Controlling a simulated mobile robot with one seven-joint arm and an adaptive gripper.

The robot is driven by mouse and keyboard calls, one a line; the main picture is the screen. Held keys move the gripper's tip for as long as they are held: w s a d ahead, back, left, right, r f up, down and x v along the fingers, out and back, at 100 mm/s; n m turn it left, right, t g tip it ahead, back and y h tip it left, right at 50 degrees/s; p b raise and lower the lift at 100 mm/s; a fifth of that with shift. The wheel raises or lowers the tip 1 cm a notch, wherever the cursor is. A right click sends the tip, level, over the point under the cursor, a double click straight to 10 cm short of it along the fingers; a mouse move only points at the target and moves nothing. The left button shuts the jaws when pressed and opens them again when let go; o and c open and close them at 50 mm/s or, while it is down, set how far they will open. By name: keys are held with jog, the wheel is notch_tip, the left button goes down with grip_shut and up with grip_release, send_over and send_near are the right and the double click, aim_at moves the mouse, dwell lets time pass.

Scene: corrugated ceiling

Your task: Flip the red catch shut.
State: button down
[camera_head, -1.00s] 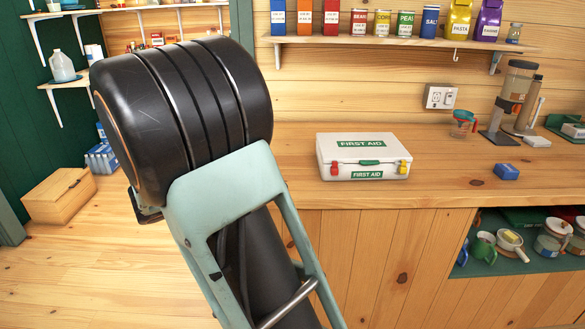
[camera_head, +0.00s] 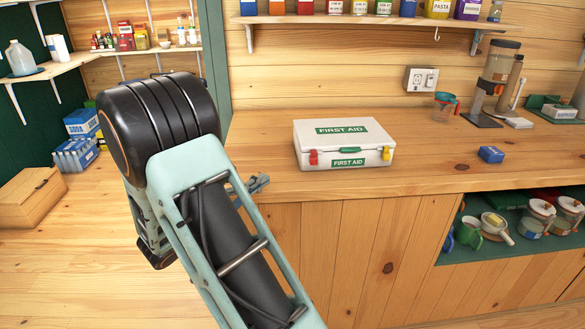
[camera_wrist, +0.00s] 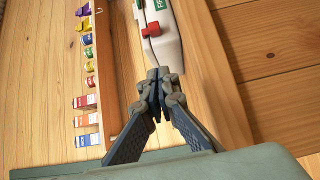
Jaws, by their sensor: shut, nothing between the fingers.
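A white first aid box (camera_head: 343,135) with green labels and a green handle stands on the wooden counter, its lid down. The red catch (camera_head: 313,157) is at the left of its front face, and a yellow catch (camera_head: 386,154) is at the right. I cannot tell how far the red catch is turned. My gripper (camera_head: 258,184) is left of the box near the counter's front edge, partly hidden behind my arm. In the wrist view my gripper (camera_wrist: 158,76) is shut and empty, pointing at the box, with the red catch (camera_wrist: 151,30) beyond its tips, apart from them.
A blue block (camera_head: 490,154) lies on the counter to the right, near a measuring cup (camera_head: 445,105) and a coffee maker (camera_head: 495,85). A shelf of tins (camera_head: 370,18) hangs above. Pots and mugs fill the opening below. The counter around the box is clear.

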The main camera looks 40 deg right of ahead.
send_near(311, 162)
jog(key=w, duration=0.1)
jog(key=w+d, duration=0.1)
jog(key=w, duration=0.1)
jog(key=w+d, duration=0.1)
jog(key=w, duration=0.1)
jog(key=shift+w+d, duration=0.1)
jog(key=d, duration=0.1)
jog(key=s+d, duration=0.1)
jog(key=d, duration=0.1)
jog(key=shift+s+d, duration=0.1)
jog(key=shift+d, duration=0.05)
jog(key=shift+s+d, duration=0.2)
jog(key=shift+d, duration=0.2)
jog(key=shift+s+d+f+b, duration=0.15)
jog(key=shift+s+d+b, duration=0.2)
jog(key=shift+d+b, duration=0.3)
jog(key=shift+s+d, duration=0.2)
jog(key=shift+d, duration=0.05)
jog(key=shift+s+d, duration=0.1)
jog(key=shift+d, duration=0.05)
